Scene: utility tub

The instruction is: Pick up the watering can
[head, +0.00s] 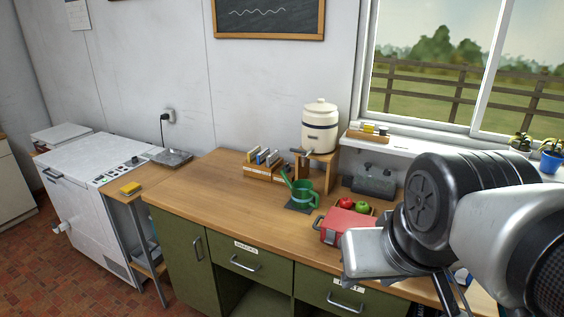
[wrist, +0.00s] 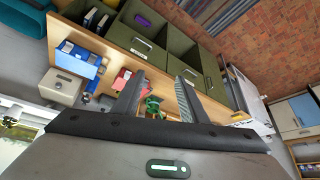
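The green watering can (head: 304,195) stands upright on a small dark mat (head: 297,207) on the wooden counter, its spout pointing up to the left. In the wrist view the can (wrist: 152,104) is small and partly hidden, seen between my fingers and beyond them. My gripper (wrist: 159,78) is open and empty, its two fingers well apart. In the head view my arm reaches in from the right, and its hand is over the counter to the right of the can, apart from it. The fingertips are not clear there.
A file rack (head: 265,165) is behind left. The counter's left part is clear.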

